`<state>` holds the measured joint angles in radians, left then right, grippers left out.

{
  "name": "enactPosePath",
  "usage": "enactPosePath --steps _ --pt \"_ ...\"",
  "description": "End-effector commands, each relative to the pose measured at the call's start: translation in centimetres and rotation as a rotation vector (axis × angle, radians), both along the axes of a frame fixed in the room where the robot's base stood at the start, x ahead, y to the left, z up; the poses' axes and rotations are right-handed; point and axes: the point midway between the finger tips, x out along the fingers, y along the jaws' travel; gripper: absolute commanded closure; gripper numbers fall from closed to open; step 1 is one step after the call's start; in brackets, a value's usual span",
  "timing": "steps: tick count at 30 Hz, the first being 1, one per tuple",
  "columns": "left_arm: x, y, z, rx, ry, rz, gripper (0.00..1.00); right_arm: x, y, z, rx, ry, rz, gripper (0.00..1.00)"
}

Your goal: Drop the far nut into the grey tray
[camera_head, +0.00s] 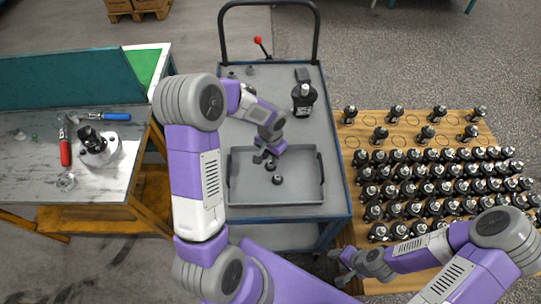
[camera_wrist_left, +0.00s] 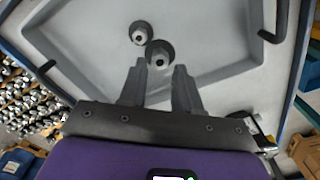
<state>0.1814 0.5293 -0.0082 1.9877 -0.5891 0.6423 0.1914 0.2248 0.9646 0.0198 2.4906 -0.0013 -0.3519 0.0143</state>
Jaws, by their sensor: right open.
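My left gripper (camera_head: 264,157) is open over the tray, fingers apart. My right gripper (camera_head: 346,266) is open, beside the trolley's front right corner.
A black and steel motor part (camera_head: 304,97) stands on the trolley behind the tray. Small dark parts (camera_head: 250,71) sit at the trolley's back. A wooden board (camera_head: 355,120) with many motor parts is at right. A workbench (camera_head: 100,185) with tools and a metal housing stands at left.

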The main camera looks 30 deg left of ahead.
Motion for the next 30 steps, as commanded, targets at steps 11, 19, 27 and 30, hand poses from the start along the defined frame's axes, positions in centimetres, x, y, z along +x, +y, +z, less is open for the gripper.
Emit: enactPosePath --steps 11,19,27,30 --pt "0.0 0.0 0.0 0.000 0.000 0.000 0.48 0.0 0.0 0.0 0.000 0.000 0.000 0.45" --pt "0.1 0.0 3.2 0.000 -0.005 0.002 0.48 0.0 0.0 0.5 0.000 0.000 0.000 0.45" --pt "0.1 0.0 7.0 0.001 -0.003 0.000 0.48 0.0 0.0 1.0 0.000 0.000 0.000 0.45" --pt "0.0 0.0 7.5 0.001 -0.002 0.000 0.48 0.0 0.0 1.0 0.000 0.000 0.000 0.45"
